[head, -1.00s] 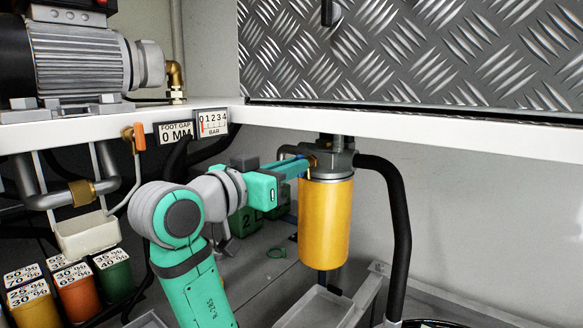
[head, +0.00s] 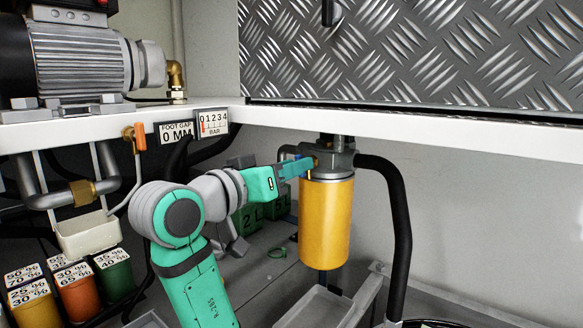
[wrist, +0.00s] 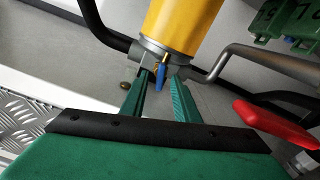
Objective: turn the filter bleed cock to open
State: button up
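The filter is a yellow canister (head: 326,222) hanging under a grey head (head: 338,160); in the wrist view the canister (wrist: 182,24) is at the top. A small cock with a brass body and a blue lever (wrist: 161,77) sits at the grey head in the wrist view. In the head view my gripper hides most of it. My gripper (head: 312,164) reaches the grey head from the left. In the wrist view its two fingers (wrist: 162,80) stand apart, one on each side of the blue lever, with gaps visible. Contact cannot be told.
A black hose (head: 401,230) comes down right of the filter. A white shelf edge (head: 440,126) runs above. A red handle (wrist: 272,122) and a grey pipe (wrist: 265,62) lie right in the wrist view. Green boxes (head: 252,218) stand behind my gripper.

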jog(key=v, duration=1.1)
jog(key=shift+w, duration=0.1)
